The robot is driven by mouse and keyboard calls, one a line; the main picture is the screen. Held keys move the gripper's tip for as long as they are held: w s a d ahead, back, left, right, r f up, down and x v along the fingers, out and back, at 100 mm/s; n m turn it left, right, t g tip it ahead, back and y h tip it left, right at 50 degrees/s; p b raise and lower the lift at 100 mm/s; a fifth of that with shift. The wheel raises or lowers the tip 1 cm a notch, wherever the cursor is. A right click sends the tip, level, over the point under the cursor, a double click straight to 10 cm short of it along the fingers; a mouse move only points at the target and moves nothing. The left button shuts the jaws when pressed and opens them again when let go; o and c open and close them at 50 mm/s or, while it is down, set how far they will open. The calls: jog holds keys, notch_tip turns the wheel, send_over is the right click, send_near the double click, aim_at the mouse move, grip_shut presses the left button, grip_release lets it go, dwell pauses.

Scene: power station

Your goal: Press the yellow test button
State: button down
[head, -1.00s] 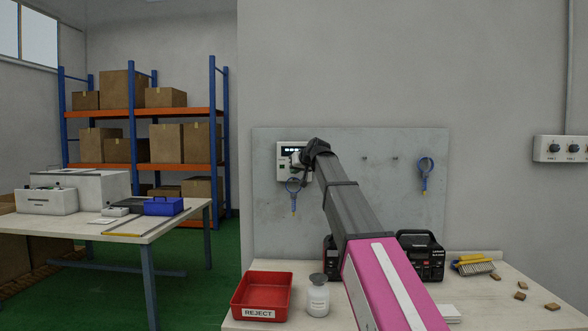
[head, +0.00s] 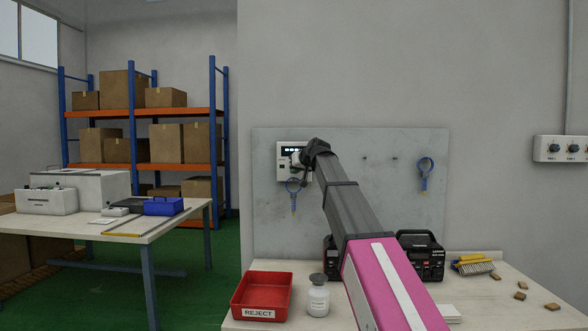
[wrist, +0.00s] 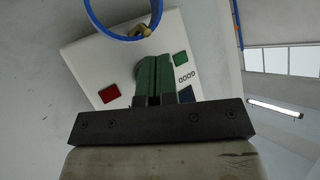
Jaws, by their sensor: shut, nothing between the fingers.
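A white control box (head: 283,174) with a dark display hangs on the grey wall board. My gripper (head: 299,160) is right in front of it, and my wrist hides part of its face. In the wrist view the box (wrist: 90,55) fills the middle, tilted, with a red square (wrist: 109,93) and a green square (wrist: 180,59) on its face. The gripper's green fingers (wrist: 153,62) are shut together, empty, with their tips over the box face between these squares. I cannot make out a yellow button; the fingers cover that part. Contact cannot be told.
A blue ring-handled tool (head: 294,196) hangs just below the box; its ring (wrist: 131,38) shows close to the fingertips. Another blue tool (head: 424,174) hangs to the right. On the bench below are a red reject tray (head: 237,308), a white bottle (head: 318,297) and a brush (head: 476,267).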

jog(key=shift+w, duration=0.4)
jog(key=shift+w, duration=0.4)
dwell(0.8)
dwell(0.3)
jog(key=shift+s, duration=0.8)
jog(key=shift+s, duration=0.1)
jog(key=s, duration=0.4)
jog(key=shift+s, duration=0.4)
jog(key=shift+s, duration=0.1)
